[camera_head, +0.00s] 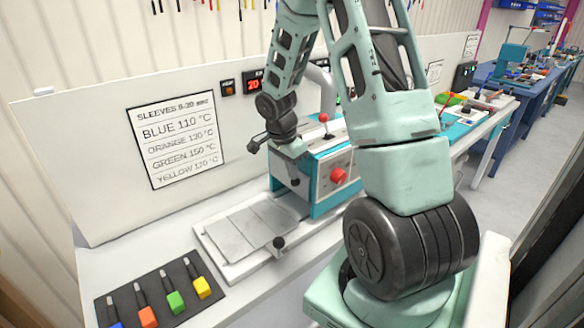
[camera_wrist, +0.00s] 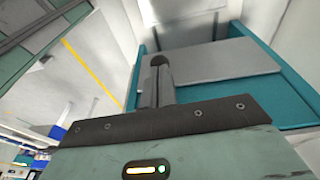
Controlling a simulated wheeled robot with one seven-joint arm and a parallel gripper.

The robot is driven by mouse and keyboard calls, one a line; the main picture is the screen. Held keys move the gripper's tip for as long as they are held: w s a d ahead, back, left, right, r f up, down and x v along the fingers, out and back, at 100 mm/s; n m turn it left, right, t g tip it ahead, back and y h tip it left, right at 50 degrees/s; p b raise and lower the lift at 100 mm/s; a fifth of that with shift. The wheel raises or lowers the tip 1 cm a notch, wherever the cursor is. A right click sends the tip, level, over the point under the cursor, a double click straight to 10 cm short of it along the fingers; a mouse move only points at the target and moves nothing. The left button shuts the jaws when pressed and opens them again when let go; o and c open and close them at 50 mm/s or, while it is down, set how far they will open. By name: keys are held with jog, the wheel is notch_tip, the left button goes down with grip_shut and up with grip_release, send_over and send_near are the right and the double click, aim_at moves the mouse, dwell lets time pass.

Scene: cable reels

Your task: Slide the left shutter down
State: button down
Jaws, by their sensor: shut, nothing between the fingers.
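The teal and grey machine (camera_head: 322,166) stands on the bench, with a red knob (camera_head: 338,175) on its front and a red-balled lever (camera_head: 324,118) on top. My gripper (camera_head: 295,181) is shut and empty, pointing down at the machine's left end. In the wrist view my shut fingers (camera_wrist: 160,75) lie in front of a flat grey panel (camera_wrist: 215,68) between teal sides. I cannot tell whether this panel is the left shutter, nor whether the fingers touch it. My arm hides much of the machine's right side in the head view.
A flat grey plate on a white base (camera_head: 232,260) lies left of the machine, with a black ball knob (camera_head: 279,242) at its front edge. A black mat (camera_head: 110,308) with colored-handled tools lies front left. A temperature sign (camera_head: 178,140) hangs on the back panel.

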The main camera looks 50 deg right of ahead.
jog(key=shift+f, duration=0.2)
notch_tip(320, 180, down, 7)
jog(key=b, duration=0.7)
jog(key=shift+b, duration=0.3)
jog(key=shift+s+f, duration=0.1)
jog(key=shift+f, duration=0.05)
